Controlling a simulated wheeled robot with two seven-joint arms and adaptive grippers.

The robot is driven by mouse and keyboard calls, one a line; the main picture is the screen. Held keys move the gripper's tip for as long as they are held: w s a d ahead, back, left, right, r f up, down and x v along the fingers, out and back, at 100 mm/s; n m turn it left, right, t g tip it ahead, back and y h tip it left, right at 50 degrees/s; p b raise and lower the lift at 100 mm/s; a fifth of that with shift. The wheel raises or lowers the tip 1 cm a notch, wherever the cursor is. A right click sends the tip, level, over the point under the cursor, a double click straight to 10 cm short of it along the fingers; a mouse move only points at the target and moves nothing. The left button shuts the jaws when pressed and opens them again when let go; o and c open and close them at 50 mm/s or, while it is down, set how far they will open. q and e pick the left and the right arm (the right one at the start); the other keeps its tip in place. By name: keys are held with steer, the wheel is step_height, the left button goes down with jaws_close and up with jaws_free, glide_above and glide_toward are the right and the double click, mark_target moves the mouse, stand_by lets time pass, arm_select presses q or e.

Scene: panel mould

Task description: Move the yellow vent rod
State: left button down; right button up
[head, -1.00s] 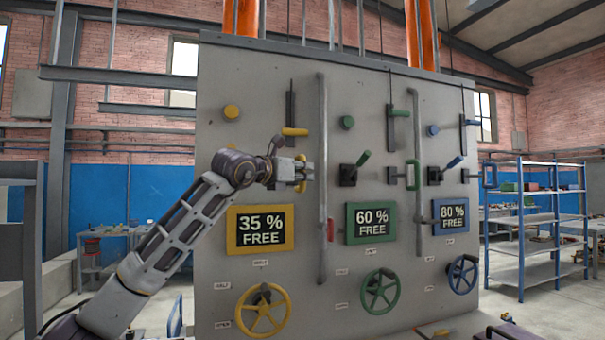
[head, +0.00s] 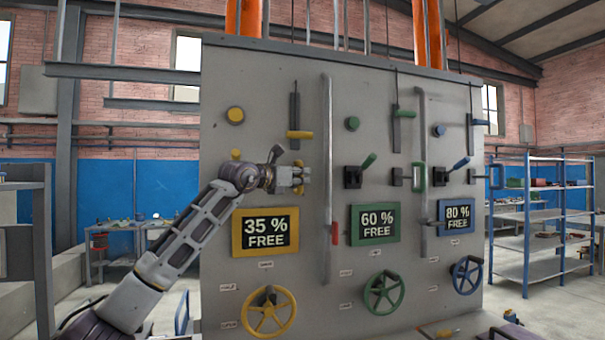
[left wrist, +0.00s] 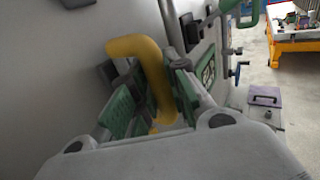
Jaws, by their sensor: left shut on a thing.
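The grey panel (head: 345,90) stands in front of me with yellow, green and blue columns of controls. My left gripper (head: 299,179) is shut on the yellow vent rod's handle (head: 300,164) in the yellow column, left of a vertical grey pipe. In the left wrist view, the yellow handle (left wrist: 140,50) is a thick bent bar running down between the fingers (left wrist: 155,108). The fingers hide much of the rod in the head view, so how far it stands out is unclear. My right gripper is out of view.
The yellow slide handle (head: 300,134) is just above my gripper, and the yellow-framed "35 % FREE" sign (head: 265,232) is below. The vertical pipe (head: 327,250) runs close on the right. A green loop handle (head: 419,175) is farther right.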

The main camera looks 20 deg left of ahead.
arm_select(q)
steer(key=shift+a+r, duration=0.2)
steer(key=c, duration=1.8)
jaws_free()
steer(key=o, duration=0.4)
steer(key=shift+w+f, duration=0.2)
steer(key=shift+w, duration=0.05)
steer(key=shift+o, duration=0.2)
steer(key=shift+s, duration=0.2)
steer(key=shift+s, duration=0.1)
steer(key=v, duration=1.1)
steer(key=shift+s+a, duration=0.2)
steer(key=shift+s, duration=0.05)
steer(key=shift+f, duration=0.1)
